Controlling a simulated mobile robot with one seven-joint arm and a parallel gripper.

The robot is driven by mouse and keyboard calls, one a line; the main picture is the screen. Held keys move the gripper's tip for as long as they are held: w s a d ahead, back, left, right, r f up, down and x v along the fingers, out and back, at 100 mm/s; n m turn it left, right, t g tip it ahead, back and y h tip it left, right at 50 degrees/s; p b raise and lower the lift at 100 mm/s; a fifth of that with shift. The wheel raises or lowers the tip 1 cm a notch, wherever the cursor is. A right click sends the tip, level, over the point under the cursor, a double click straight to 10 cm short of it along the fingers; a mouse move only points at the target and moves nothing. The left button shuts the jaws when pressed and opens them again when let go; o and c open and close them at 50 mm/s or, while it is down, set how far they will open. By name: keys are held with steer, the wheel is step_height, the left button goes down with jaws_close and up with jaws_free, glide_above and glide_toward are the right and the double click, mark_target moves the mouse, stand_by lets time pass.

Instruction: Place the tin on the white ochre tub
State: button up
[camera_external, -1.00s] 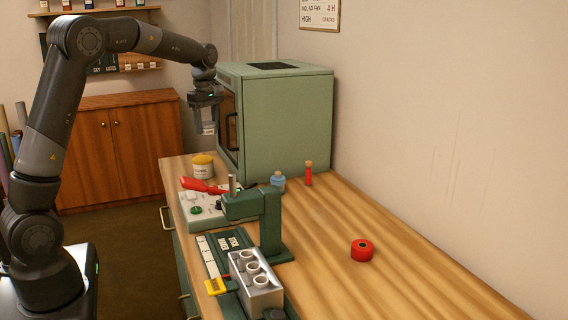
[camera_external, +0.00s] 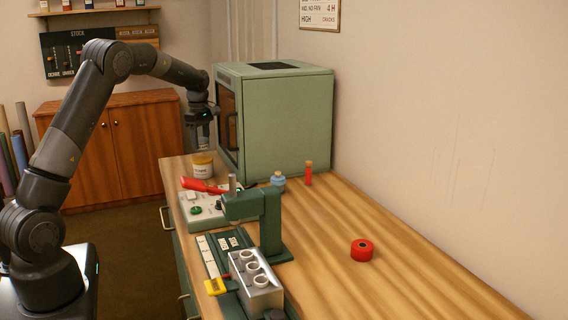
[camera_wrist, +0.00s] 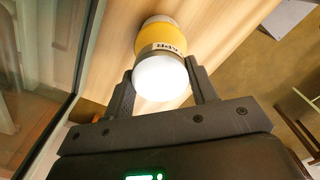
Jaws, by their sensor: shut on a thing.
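My gripper (camera_external: 202,146) points down over the far left part of the bench and is shut on the tin (camera_wrist: 160,79). In the wrist view the tin shows a pale round end and a labelled side between the two fingers. The white ochre tub (camera_external: 203,171), with a yellow lid, stands upright on the bench directly below my gripper. Its yellow lid (camera_wrist: 170,41) shows just beyond the tin in the wrist view. The tin is at or just above the lid; I cannot tell whether they touch. The fingers mostly hide the tin in the external view.
A green cabinet (camera_external: 283,120) stands close on the right of the tub. A red-handled tool (camera_external: 197,185), a green press (camera_external: 268,225), a blue bottle (camera_external: 278,181) and a red vial (camera_external: 308,175) are nearer. A red roll (camera_external: 362,250) lies on the clear right side.

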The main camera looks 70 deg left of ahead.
mark_target(201, 149)
steer(key=shift+f, duration=1.85)
steer(key=shift+f, duration=0.2)
steer(key=o, duration=1)
steer(key=shift+r, duration=0.1)
step_height(201, 149, up, 12)
steer(key=shift+f, duration=0.15)
steer(key=shift+r, duration=0.25)
